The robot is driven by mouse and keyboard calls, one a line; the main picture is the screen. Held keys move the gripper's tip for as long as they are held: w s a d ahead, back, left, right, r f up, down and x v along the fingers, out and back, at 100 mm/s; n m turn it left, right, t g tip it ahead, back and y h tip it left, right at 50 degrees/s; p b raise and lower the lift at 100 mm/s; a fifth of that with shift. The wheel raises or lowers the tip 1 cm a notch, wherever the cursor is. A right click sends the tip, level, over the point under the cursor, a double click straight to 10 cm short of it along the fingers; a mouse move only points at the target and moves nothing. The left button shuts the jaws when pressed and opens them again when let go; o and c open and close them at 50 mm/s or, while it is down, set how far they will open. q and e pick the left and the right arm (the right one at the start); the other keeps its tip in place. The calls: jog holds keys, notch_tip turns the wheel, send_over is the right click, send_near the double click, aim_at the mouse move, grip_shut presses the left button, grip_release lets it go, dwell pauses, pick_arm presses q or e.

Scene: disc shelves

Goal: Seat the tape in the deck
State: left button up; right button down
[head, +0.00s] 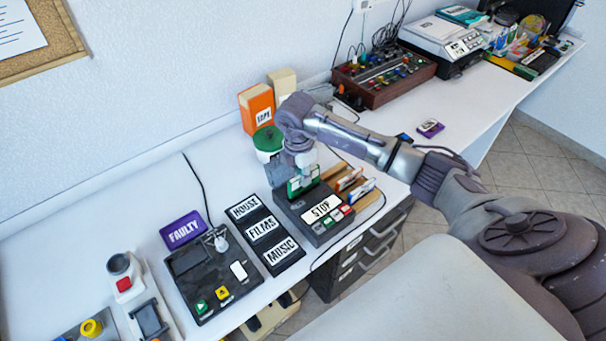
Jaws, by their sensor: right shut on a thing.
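The deck (318,228) is a dark grey box with a white STOP label, with green and red buttons along its front. My right gripper (303,173) is over the back of the deck, pointing down. It is shut on the tape (299,187), a small green piece with a pale part, held upright at the deck's rear. The gripper hides the tape's top. I cannot tell whether its lower edge is inside the deck or just above it. My left gripper is out of view.
A wooden rack (366,194) with tapes stands right of the deck. Black HOUSE, FILMS, MUSIC panels (281,256) lie left. Further left is a black player (198,278) below a purple FAULTY sign (184,230). A green-lidded jar (267,143) and orange box (257,107) stand behind.

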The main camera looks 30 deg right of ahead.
aim_at(303, 189)
jog(key=shift+f+b, duration=1.45)
jog(key=shift+f, duration=0.75)
jog(key=c, duration=1.1)
grip_release()
jog(key=r, duration=0.8)
jog(key=a+r, duration=0.1)
jog(key=r, duration=0.3)
jog(key=shift+a, duration=0.1)
